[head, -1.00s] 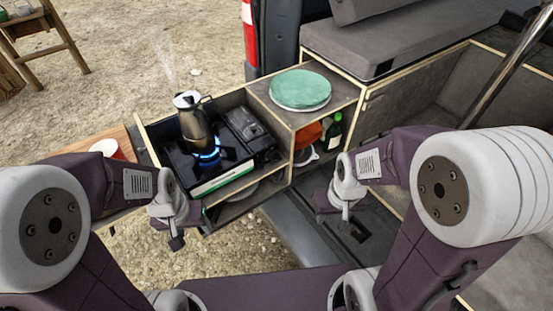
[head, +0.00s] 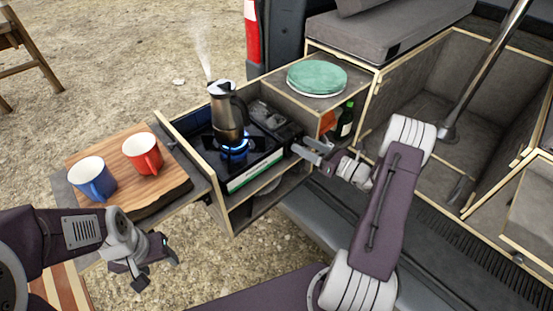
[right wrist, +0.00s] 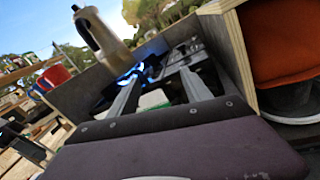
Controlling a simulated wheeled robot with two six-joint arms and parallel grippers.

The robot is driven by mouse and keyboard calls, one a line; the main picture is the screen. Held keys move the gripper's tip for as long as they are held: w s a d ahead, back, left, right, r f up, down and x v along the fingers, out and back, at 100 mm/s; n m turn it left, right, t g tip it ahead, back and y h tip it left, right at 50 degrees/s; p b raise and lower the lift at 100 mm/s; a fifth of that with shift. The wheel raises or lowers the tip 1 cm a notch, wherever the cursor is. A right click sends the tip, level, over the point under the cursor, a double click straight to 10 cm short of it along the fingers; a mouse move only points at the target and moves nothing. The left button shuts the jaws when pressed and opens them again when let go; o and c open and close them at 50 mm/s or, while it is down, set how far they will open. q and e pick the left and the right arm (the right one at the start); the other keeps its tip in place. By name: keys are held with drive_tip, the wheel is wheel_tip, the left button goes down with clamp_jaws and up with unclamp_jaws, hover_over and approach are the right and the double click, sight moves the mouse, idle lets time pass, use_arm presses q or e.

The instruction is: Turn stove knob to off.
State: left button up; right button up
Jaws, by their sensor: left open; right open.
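The camp stove (head: 262,174) sits in the pull-out box, its burner lit with a blue flame (head: 234,152). A steel kettle (head: 227,115) stands on the burner and steams. I cannot make out the stove knob in either view. My right gripper (head: 302,147) is open and empty at the right end of the stove, close to its front. In the right wrist view, both fingers (right wrist: 158,80) are apart and point toward the stove and flame. My left gripper (head: 156,268) is open and empty, low at the left, below the wooden board and away from the stove.
A red mug (head: 141,155) and a blue mug (head: 92,180) stand on a wooden board (head: 165,183) left of the stove. Green plates (head: 316,77) lie on the cabinet top. A green bottle (head: 346,122) stands in the cubby behind my right gripper. Box walls border the stove.

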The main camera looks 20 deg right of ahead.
sight(302, 144)
drive_tip(key=s+d+f+m+t+h, duration=0.1)
drive_tip(key=s+d+f+m+h, duration=0.25)
drive_tip(key=s+d+f, duration=0.35)
use_arm(q)
drive_tip(key=shift+s+d+f, duration=0.15)
drive_tip(key=shift+d+f, duration=0.15)
use_arm(e)
drive_tip(key=r+x, duration=0.1)
drive_tip(key=x, duration=1)
drive_tip(key=shift+w+d+r, duration=0.3)
drive_tip(key=shift+w+r, duration=0.05)
drive_tip(key=shift+w, duration=0.15)
clamp_jaws()
